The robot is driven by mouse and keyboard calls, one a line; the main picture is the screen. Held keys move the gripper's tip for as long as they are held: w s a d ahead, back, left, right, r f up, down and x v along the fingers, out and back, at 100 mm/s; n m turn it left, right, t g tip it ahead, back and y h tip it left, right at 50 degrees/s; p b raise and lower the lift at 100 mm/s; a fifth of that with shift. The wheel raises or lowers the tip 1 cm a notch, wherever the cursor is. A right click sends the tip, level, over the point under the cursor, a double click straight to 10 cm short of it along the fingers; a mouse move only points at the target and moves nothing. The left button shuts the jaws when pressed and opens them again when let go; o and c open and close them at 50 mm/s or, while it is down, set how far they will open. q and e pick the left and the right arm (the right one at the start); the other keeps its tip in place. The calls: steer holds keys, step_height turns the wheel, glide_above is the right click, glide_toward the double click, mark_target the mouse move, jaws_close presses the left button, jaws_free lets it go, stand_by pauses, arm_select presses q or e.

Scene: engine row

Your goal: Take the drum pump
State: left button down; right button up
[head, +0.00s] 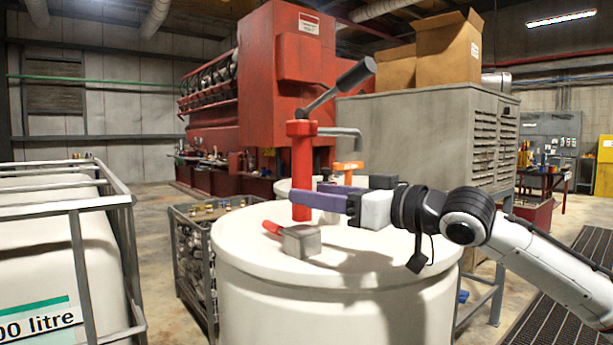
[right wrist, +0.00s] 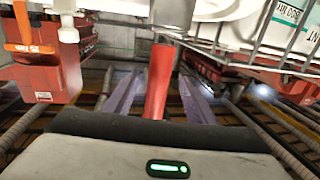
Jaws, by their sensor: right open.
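The drum pump (head: 303,165) is an upright red column with a dark crank handle at its top and a grey spout bent to the right. It stands on the white drum (head: 262,300). My right gripper (head: 318,196) reaches in from the right at the column's lower half, one purple finger crossing in front of it. In the right wrist view the red column (right wrist: 160,85) shows between the two open fingers, with gaps beside it. The column's far end is hidden behind the gripper body there. My left gripper is not in view.
A caged white tank (head: 60,240) stands at left, a wire crate (head: 190,262) behind the drum. A grey cabinet (head: 425,135) with cardboard boxes stands behind right.

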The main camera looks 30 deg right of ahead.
steer(key=shift+x, duration=1.05)
steer(key=shift+c, duration=0.2)
jaws_close()
steer(key=shift+d+r, duration=0.1)
steer(key=shift+r, duration=0.15)
